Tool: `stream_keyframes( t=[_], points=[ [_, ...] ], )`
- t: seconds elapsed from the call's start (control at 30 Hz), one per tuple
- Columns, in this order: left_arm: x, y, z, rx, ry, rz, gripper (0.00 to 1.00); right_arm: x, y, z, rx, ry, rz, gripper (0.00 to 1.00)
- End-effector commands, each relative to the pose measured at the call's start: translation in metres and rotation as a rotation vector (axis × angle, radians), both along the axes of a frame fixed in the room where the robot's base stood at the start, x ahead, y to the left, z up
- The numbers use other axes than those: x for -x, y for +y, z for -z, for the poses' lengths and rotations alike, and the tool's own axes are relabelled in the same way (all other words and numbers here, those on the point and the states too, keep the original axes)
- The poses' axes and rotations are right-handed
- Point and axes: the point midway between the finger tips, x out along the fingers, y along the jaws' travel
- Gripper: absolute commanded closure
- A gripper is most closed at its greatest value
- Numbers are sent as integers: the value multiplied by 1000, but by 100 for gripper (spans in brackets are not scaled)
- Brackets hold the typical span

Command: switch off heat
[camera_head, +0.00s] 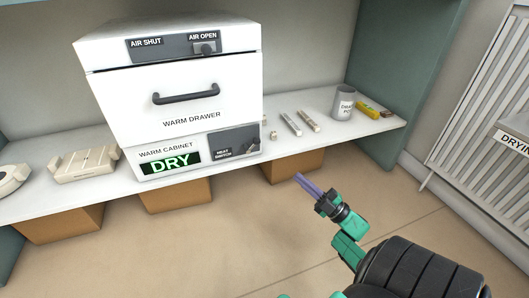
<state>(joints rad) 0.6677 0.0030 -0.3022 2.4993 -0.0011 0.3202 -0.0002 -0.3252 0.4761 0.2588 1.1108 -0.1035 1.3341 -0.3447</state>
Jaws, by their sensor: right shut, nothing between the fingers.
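The warm cabinet (160,170) stands on the shelf, with a lit green "DRY" display (171,163) on its lower front. The heat switch panel (226,145) is a dark plate to the right of the display, with a small knob or lever (252,147) near its right side. The switch's exact setting is too small to tell. My right gripper (300,179) is shut and empty, in front of the shelf, below and right of the switch panel and apart from it. My left gripper is not in view.
The warm drawer (175,97) with a dark handle is above, shut, under an air slider (205,48) at AIR OPEN. A drying rack (490,110) stands far right.

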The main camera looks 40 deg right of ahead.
Motion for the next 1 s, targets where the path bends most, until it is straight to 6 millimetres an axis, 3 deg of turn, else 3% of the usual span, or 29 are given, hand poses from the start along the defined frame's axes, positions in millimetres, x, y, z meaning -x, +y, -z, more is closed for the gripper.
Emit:
stream_keyframes(
  t=[0.17,0.7,1.0],
  points=[
    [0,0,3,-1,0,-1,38,-14,5,-7,0,-3,-1,100],
    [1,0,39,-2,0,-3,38,-106,37,-55,1,-2,-1,100],
    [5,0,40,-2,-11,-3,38,-117,41,-64,-2,3,0,100]
  ],
)
